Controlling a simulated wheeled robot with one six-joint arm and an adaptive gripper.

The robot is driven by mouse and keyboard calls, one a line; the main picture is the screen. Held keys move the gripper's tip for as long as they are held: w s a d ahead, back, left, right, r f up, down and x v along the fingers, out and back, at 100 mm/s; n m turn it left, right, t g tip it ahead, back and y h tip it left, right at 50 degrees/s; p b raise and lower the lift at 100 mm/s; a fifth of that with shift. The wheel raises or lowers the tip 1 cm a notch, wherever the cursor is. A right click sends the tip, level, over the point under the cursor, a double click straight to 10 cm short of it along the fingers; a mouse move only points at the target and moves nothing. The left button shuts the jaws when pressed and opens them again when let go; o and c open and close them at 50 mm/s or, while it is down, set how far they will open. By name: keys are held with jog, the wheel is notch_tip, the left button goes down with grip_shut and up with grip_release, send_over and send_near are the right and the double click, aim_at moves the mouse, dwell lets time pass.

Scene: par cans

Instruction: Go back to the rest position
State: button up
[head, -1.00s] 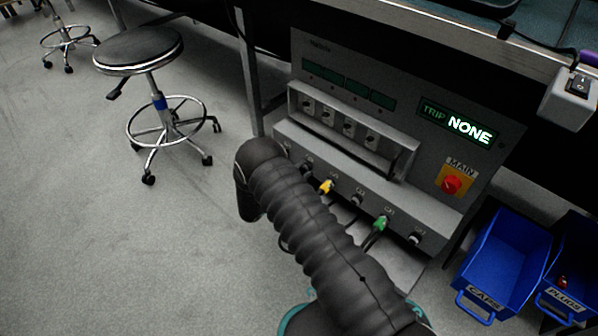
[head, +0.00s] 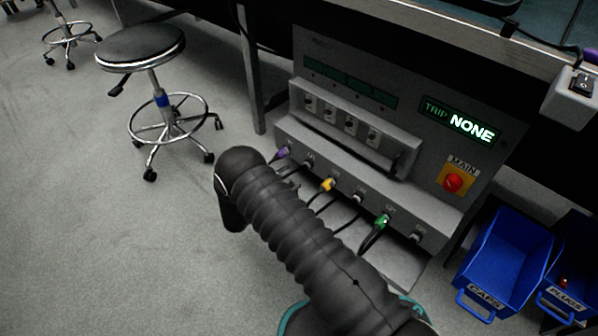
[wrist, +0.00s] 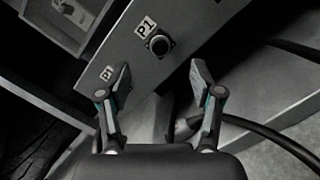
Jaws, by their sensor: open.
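My gripper (wrist: 160,88) shows in the wrist view with its two fingers apart and nothing between them. Beyond the fingertips is a round socket (wrist: 159,45) on a grey panel, beside a label reading P1. In the head view my dark ribbed arm crosses the lower middle and my gripper itself is hidden. The grey power unit (head: 410,120) stands beyond my arm. Its display (head: 459,120) reads TRIP NONE. Purple (head: 282,153), yellow (head: 327,185) and green (head: 382,221) plugs sit along its lower ledge, with black cables.
A blue CAPS bin (head: 505,250) and a blue PLUGS bin (head: 575,265) stand at the lower right. A round stool (head: 140,48) stands at the upper left. A bench edge (head: 480,35) overhangs the unit. A black cable (wrist: 270,135) runs near the gripper.

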jog(key=shift+v, duration=2.75)
jog(key=s+d+f+g, duration=0.5)
jog(key=s, duration=0.1)
jog(key=s+d+r+m+g+y, duration=0.1)
jog(key=s+d+r+m+g, duration=0.1)
jog(key=s+r+g, duration=0.3)
jog(key=s+d+r+m+t+y+p, duration=0.1)
jog(key=s+d+r+m+y+p, duration=0.2)
jog(key=r, duration=1.4)
jog(key=s+d+r+m+t+y+p, duration=0.1)
jog(key=s+d+r+m+y+p, duration=0.3)
jog(key=s+r, duration=0.6)
jog(key=s+d+r+m+t+y+p, duration=0.1)
jog(key=s+d+r+m+y+p, duration=0.2)
jog(key=r, duration=2.1)
jog(key=s+d+m+y, duration=0.3)
jog(key=s+m+y, duration=0.1)
jog(key=shift+d+r+m+t+p, duration=0.2)
jog(key=shift+d+m+t+p, duration=0.1)
jog(key=shift+d+m+p, duration=0.1)
